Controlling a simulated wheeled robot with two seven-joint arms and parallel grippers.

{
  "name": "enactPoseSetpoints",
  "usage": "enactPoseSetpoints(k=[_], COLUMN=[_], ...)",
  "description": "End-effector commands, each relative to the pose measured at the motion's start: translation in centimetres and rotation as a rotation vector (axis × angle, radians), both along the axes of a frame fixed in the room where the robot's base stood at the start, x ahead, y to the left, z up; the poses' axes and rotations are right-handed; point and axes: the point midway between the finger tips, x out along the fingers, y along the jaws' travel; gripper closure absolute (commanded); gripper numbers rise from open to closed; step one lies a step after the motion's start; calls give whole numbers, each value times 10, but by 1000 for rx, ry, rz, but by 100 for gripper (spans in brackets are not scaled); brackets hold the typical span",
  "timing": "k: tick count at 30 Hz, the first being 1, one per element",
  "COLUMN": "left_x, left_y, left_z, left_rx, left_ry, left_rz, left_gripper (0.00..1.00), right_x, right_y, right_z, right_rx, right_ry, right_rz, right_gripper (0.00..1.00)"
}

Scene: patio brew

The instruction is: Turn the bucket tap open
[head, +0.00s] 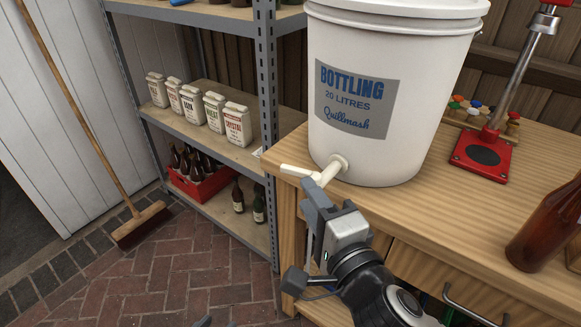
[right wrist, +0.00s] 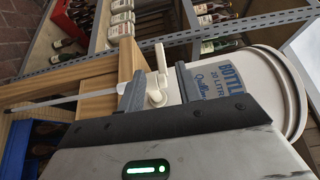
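The white bottling bucket (head: 405,100) stands on the wooden bench. Its white tap (head: 332,170) sticks out low on the bucket's near left side, with a pale lever (head: 300,172) pointing left. My right gripper (head: 317,205) is just below and in front of the tap. In the right wrist view its two fingers (right wrist: 159,92) are apart, with the tap (right wrist: 156,92) showing between them; I cannot tell whether they touch it. Two small grey tips at the bottom edge of the head view look like my left gripper (head: 217,324); the rest is out of frame.
A red capper (head: 483,152), loose caps and a brown bottle (head: 548,225) stand on the bench (head: 440,215) to the right. A metal shelf (head: 190,125) with cartons and a red bottle crate (head: 203,184) stands left. A broom (head: 140,222) leans on the wall. A thin pale rod (right wrist: 65,101) runs left of the fingers.

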Motion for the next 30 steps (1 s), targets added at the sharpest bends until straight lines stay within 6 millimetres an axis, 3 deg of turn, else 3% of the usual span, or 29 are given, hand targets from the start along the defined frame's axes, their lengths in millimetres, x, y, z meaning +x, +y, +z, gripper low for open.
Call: enactPoseSetpoints(k=[6,12,25,29,30], left_x=[-1,-1,2,2,2], left_y=[0,0,-1,-1,-1], left_z=[-6,-6,1,1,1], left_rx=[2,-1,-5,-5,-5], left_ry=[8,7,-8,-8,-8], left_rz=[0,-1,0,0,0], left_gripper=[64,64,64,64,64], right_x=[43,68,77,77,77], right_y=[19,30,34,34,34], right_z=[0,0,0,0,0], right_rx=[2,0,0,0,0], right_ry=[-2,-1,-1,-1,-1], right_rz=[-1,0,0,0,0], right_gripper=[65,65,65,99,100])
